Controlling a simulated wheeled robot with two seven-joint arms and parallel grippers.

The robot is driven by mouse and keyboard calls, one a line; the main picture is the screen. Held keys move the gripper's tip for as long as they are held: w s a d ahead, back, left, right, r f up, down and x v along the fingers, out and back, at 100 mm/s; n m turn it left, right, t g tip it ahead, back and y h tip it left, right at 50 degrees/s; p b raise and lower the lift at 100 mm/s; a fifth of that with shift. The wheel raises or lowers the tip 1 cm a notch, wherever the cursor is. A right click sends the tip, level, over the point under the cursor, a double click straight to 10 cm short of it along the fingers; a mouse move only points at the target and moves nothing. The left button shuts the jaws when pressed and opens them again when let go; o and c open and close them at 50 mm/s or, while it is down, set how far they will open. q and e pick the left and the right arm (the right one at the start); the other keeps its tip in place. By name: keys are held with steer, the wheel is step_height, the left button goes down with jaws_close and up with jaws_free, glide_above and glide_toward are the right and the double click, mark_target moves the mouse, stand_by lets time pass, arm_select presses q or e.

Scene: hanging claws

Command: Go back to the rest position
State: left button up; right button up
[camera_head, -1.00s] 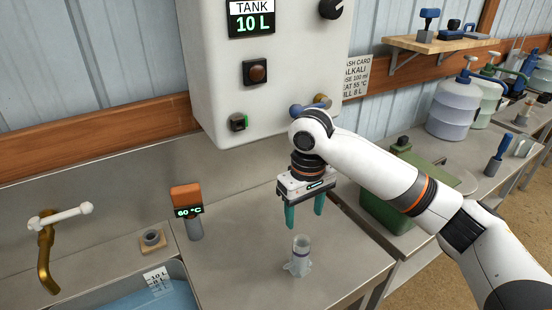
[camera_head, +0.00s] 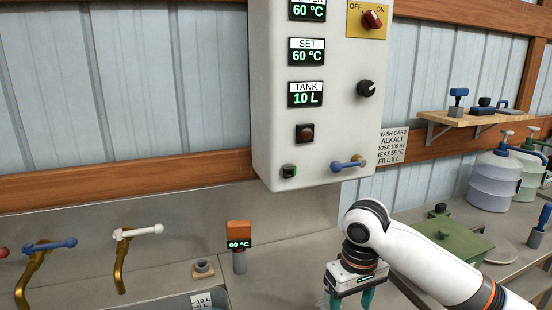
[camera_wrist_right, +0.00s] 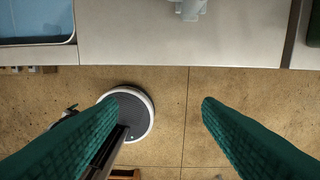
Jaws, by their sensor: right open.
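My right gripper (camera_head: 352,299) is at the bottom of the head view, above the steel counter, with its teal fingers partly cut off by the frame edge. In the right wrist view, the two teal fingers (camera_wrist_right: 160,115) are wide apart with nothing between them. A pale cup-like object (camera_wrist_right: 188,8) stands at the counter's edge at the top of that view, clear of the fingers; in the head view it is mostly hidden behind the gripper. My left gripper does not show.
A wall control box (camera_head: 270,120) with displays and a blue-ended lever (camera_head: 347,164) hangs above the counter. An orange thermometer (camera_head: 239,236), brass taps (camera_head: 122,265) and a sink are left. A green box (camera_head: 455,240) and jugs (camera_head: 494,180) stand right.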

steer(key=s+a+f+n+t+y, duration=0.1)
steer(key=s+a+f+y, duration=0.15)
steer(key=s+f, duration=0.35)
steer(key=s+a+f+t+y, duration=0.1)
steer(key=s+a+f, duration=0.35)
steer(key=f, duration=0.45)
steer(key=s+d+f+m+t+h, duration=0.1)
steer(key=s+d+f+m+h, duration=0.3)
steer(key=s+d, duration=1)
step_height(320, 180, down, 26)
steer(key=s+a+n+g, duration=0.1)
steer(key=s, duration=0.1)
steer(key=s+d+f+g, duration=0.1)
steer(key=s+d+f, duration=0.1)
steer(key=s+f, duration=1.3)
steer(key=shift+s+d+f, duration=0.15)
steer(key=shift+d+f, duration=0.15)
steer(key=shift+f, duration=0.55)
